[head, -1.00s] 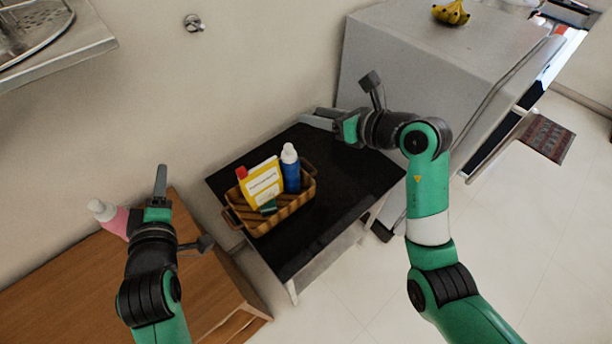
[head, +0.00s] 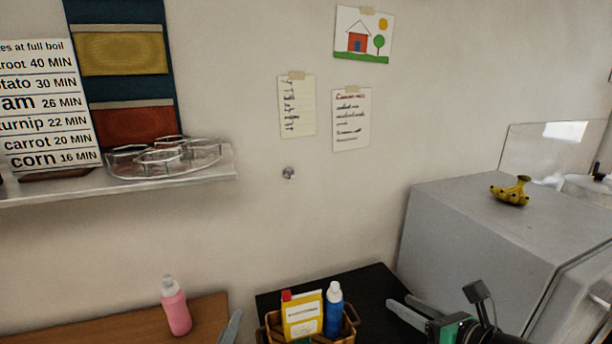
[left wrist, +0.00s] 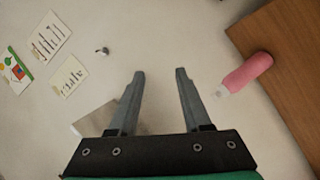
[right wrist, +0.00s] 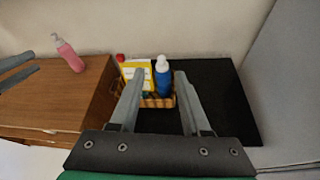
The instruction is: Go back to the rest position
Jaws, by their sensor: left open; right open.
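My left gripper (left wrist: 160,95) is open and empty in the left wrist view; only a finger of it (head: 232,328) shows at the bottom edge of the head view. A pink bottle (head: 175,306) stands on the wooden cabinet just left of that finger, apart from it. My right gripper (head: 408,312) is at the lower right of the head view, over the black table's right side. The right wrist view shows its two fingers (right wrist: 152,90) apart, with nothing held, and the basket beyond them.
A wicker basket (head: 350,329) with a yellow container (head: 302,318) and a blue bottle (head: 334,312) stands on the black table (head: 375,287). A grey fridge (head: 450,225) with bananas (head: 510,192) on top stands at right. A wall shelf (head: 200,172) holds a glass tray.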

